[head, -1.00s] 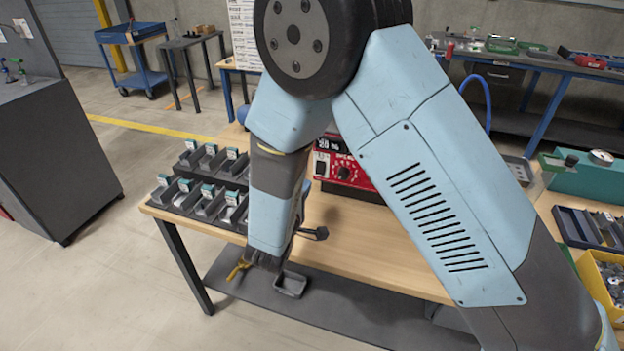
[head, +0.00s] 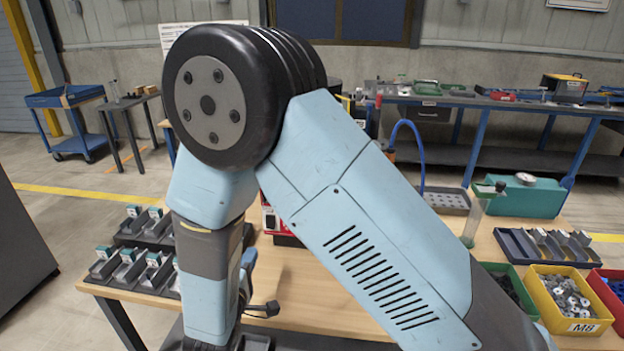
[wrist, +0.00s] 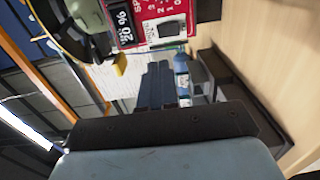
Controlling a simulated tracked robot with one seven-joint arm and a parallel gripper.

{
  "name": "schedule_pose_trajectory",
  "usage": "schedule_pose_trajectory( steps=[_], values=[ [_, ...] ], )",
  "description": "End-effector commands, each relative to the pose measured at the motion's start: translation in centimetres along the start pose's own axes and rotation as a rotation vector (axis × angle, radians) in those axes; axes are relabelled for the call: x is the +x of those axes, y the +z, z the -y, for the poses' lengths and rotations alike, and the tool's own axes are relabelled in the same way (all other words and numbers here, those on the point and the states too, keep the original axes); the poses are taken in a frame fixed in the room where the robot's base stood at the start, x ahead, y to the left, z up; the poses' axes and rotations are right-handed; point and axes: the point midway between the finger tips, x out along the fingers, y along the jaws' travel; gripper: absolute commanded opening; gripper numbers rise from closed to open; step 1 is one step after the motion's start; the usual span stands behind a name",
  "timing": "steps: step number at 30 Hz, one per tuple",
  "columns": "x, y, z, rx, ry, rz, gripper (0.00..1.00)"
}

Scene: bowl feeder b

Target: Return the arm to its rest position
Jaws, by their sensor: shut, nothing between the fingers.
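My arm fills the middle of the head view, with its black round joint high and its forearm hanging down at the left. The wrist end runs to the bottom edge, so the fingers do not show clearly there. In the wrist view my gripper (wrist: 158,72) is shut, with its dark fingers together and nothing between them. They point toward a pale background, beside a red control box (wrist: 155,20) with a "20 %" display. In the head view that box is mostly hidden behind my arm.
The wooden bench (head: 315,295) lies under my arm. Black part holders (head: 135,265) stand at its left. A black cable plug (head: 263,309) lies near the forearm.

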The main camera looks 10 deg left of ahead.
Motion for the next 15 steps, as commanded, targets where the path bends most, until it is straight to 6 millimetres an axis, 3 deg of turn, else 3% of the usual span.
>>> schedule_pose_trajectory(
  steps=[5,9,15],
  values=[
    [2.6,3.5,-2.8,0.002,-0.022,0.127,0.00],
    [5.4,9.1,-6.3,0.005,-0.074,0.309,0.00],
    [7.6,17.7,-10.6,0.036,-0.182,0.560,0.00]
  ],
)
